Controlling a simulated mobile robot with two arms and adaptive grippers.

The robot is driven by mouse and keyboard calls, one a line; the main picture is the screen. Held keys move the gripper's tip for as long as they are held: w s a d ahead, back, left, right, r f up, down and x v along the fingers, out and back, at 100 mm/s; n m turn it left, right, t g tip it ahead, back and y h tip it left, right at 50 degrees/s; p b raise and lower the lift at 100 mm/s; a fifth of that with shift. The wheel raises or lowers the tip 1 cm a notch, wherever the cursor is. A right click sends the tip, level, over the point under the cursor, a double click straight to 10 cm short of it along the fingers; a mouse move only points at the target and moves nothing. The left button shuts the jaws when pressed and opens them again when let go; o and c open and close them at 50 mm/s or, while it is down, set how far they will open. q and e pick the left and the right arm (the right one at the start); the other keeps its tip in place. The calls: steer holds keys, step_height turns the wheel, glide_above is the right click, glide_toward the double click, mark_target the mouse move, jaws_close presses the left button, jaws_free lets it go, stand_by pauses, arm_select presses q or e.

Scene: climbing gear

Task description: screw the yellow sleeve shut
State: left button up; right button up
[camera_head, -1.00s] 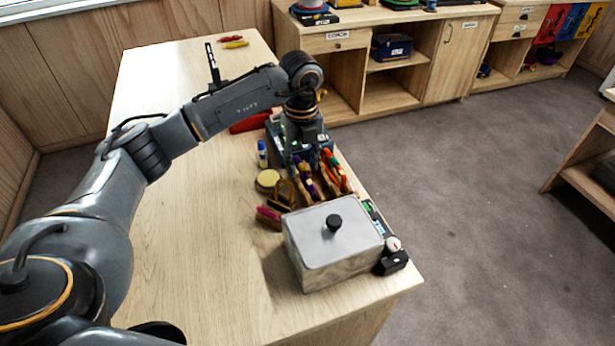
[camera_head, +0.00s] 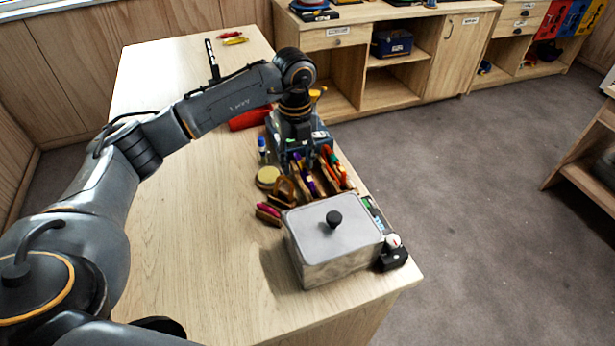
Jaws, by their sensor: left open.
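My left gripper (camera_head: 294,158) points down over the far right part of the wooden table, beside a dark blue-grey open holder (camera_head: 322,142). It is open; its fingers are small and partly lost against the gear behind. A small yellow piece (camera_head: 318,93) shows just right of my left wrist, mostly hidden by it. I cannot tell whether it is the yellow sleeve. A yellow carabiner-like item (camera_head: 236,41) lies at the far end of the table beside a red one (camera_head: 230,34). My right gripper is not in view.
A grey lidded metal box (camera_head: 318,270) stands at the table's front right. Near it are brushes (camera_head: 331,168), a round tin (camera_head: 267,177), a blue-white tube (camera_head: 262,150), a red item (camera_head: 249,119) and a small black device (camera_head: 393,257). The table's (camera_head: 200,240) left part is clear.

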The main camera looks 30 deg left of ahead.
mark_target(303, 163)
arm_select(q)
steer(key=shift+f, duration=0.15)
steer(key=shift+f+b, duration=0.95)
steer(key=shift+f, duration=0.35)
steer(key=shift+w+d, duration=0.45)
steer(key=shift+w, duration=0.1)
steer(key=shift+r+p, duration=0.95)
steer(key=shift+r, duration=0.55)
steer(key=shift+s+a, duration=0.5)
steer(key=shift+s, duration=0.05)
